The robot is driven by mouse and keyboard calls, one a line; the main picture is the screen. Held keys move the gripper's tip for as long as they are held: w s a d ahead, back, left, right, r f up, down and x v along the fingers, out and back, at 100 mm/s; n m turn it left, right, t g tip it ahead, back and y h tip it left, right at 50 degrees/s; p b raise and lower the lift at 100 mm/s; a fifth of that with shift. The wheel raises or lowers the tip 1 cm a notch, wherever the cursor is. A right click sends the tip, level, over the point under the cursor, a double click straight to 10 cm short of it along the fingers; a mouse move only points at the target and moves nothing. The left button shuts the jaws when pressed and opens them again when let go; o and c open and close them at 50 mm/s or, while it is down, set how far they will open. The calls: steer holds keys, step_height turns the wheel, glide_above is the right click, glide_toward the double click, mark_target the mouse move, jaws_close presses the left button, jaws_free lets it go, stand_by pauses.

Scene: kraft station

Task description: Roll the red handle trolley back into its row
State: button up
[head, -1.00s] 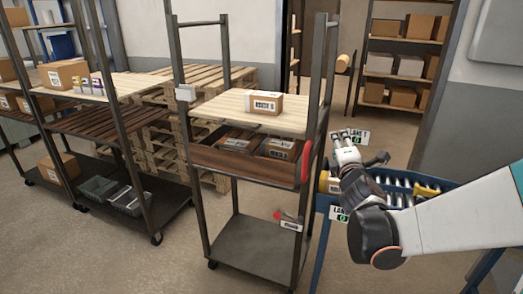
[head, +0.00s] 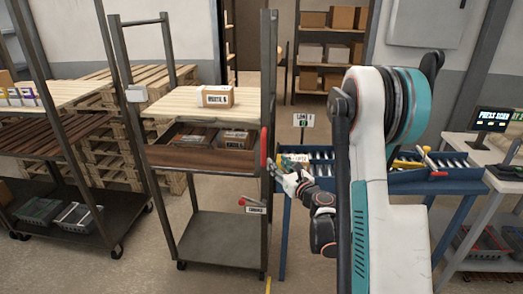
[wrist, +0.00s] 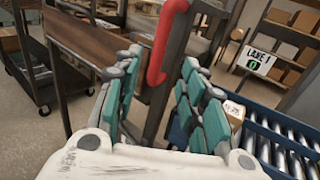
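The red handle trolley (head: 222,250) is a dark metal rack with a pale wooden top shelf, a brown drawer and a grey bottom deck. Its upright red handle (head: 264,148) is on the right front post. It shows large in the wrist view (wrist: 165,42), ahead of and between my fingers. My gripper (head: 274,168) is beside the handle at its lower right. In the wrist view my teal-padded fingers (wrist: 158,100) are spread apart with nothing held. I cannot tell whether they touch the post. A carton (head: 216,96) sits on the top shelf.
Another trolley (head: 70,90) stands to the left, with wooden pallets (head: 105,140) behind. A blue roller conveyor (head: 440,180) is close on the right, with a Lane sign (head: 303,120) behind my gripper. A red-knobbed lever (head: 241,201) sits low on the trolley.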

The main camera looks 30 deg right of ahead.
mark_target(264, 151)
steer(key=w+b, duration=0.2)
steer(key=w, duration=0.8)
steer(key=shift+w, duration=1.15)
jaws_close()
